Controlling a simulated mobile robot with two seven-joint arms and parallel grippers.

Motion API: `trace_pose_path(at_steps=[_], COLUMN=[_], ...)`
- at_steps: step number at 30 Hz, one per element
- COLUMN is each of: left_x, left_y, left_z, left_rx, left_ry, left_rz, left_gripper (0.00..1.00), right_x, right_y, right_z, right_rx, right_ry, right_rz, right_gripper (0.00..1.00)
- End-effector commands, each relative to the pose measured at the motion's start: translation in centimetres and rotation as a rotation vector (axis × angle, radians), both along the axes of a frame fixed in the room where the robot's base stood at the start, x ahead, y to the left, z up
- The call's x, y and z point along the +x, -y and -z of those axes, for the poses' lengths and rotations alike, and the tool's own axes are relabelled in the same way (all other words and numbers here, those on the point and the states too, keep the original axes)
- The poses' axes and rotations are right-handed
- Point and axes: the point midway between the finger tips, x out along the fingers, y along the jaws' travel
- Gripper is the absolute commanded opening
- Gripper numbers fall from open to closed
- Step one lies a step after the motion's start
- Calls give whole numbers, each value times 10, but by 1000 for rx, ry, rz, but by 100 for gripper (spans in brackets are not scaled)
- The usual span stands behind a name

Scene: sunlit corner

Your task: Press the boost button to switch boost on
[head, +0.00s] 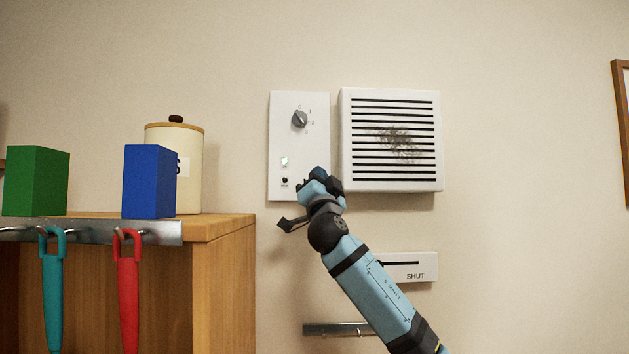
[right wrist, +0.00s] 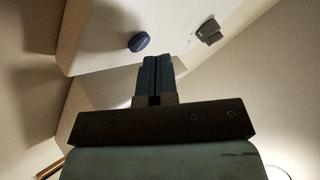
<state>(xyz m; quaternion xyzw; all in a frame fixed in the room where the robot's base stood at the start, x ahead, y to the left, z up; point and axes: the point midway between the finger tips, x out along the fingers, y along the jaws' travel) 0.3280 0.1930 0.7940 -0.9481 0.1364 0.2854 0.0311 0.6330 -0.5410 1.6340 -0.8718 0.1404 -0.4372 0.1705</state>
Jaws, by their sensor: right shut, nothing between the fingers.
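A white control panel (head: 282,130) is on the wall in the head view. It has a dark rotary knob (head: 300,119) near the top, a small pale indicator (head: 284,161) lower down, and a small black button (head: 285,181) below that with a label too small to read. My right gripper (head: 304,187) is just right of the button; contact cannot be told. In the right wrist view its fingers (right wrist: 153,75) are shut and empty. The panel (right wrist: 105,35) there shows a dark round part (right wrist: 139,42) just beyond the fingertips and a grey part (right wrist: 209,30). My left gripper is out of view.
A slatted vent (head: 391,140) with a dark smudge is right of the panel. A slot plate marked SHUT (head: 405,268) is below. On the left, a wooden cabinet (head: 226,285) carries green (head: 36,181) and blue (head: 148,181) blocks and a canister (head: 190,140); utensils hang in front.

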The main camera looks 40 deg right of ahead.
Motion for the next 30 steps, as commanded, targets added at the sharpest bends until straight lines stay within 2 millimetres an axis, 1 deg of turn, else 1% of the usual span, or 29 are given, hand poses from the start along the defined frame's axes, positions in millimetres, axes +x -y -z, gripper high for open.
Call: trace_pose_path(at_steps=[1, 3, 21, 26, 30], left_x=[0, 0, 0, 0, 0], left_y=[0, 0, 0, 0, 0], left_z=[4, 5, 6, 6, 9], left_rx=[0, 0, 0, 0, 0], left_ry=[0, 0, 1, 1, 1], left_rz=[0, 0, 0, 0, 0], left_gripper=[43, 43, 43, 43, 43], right_x=[2, 3, 5, 5, 1], right_y=[1, 3, 5, 4, 1], right_z=[2, 2, 1, 1, 2], right_rx=[3, 3, 1, 1, 1], right_ry=[0, 0, 0, 0, 1], right_rz=[0, 0, 1, 1, 0], right_gripper=[0, 0, 0, 0, 0])
